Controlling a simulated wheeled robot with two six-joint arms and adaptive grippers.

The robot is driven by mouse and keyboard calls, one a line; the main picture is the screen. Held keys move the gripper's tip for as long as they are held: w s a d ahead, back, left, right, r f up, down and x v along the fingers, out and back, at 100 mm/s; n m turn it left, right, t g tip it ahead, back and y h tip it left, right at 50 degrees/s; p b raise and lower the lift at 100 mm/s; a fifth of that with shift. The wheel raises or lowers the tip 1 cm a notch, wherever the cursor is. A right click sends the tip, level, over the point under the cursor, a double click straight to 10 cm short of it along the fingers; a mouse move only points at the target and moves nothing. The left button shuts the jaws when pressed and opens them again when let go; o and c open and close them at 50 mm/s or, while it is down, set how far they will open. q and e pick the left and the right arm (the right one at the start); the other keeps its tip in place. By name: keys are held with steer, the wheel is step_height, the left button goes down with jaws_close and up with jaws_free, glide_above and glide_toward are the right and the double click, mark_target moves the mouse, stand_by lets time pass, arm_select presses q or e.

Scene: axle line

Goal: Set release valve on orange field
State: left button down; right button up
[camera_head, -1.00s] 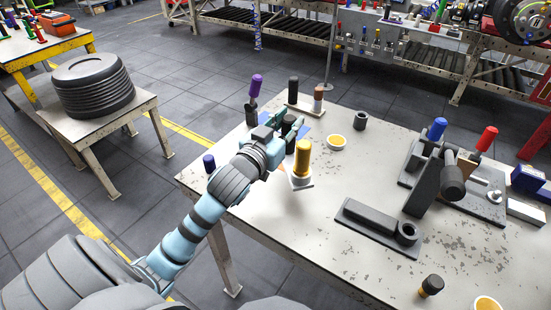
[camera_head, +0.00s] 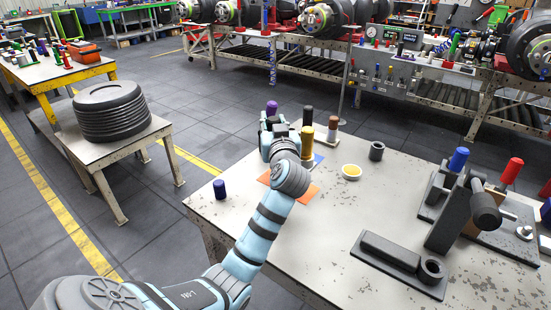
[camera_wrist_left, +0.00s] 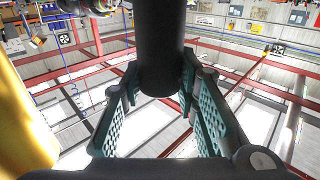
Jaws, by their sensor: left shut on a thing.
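The release valve shows as a yellow cylinder (camera_head: 307,142) just right of my left gripper (camera_head: 287,136) in the head view, at the far left part of the table. The orange field (camera_head: 306,194) lies flat on the table, partly hidden under my left arm. My right gripper is not in view.
A blue cylinder (camera_head: 219,188) stands left. A yellow bowl (camera_head: 351,172) and dark cup (camera_head: 376,151) are right. The table's front middle is clear.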

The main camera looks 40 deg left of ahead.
arm_select(q)
step_height(320, 180, down, 8)
steer(key=shift+b, duration=0.7)
steer(key=c, duration=1.7)
jaws_free()
steer(key=shift+f, duration=0.15)
steer(key=o, duration=0.5)
steer(key=shift+c, duration=0.2)
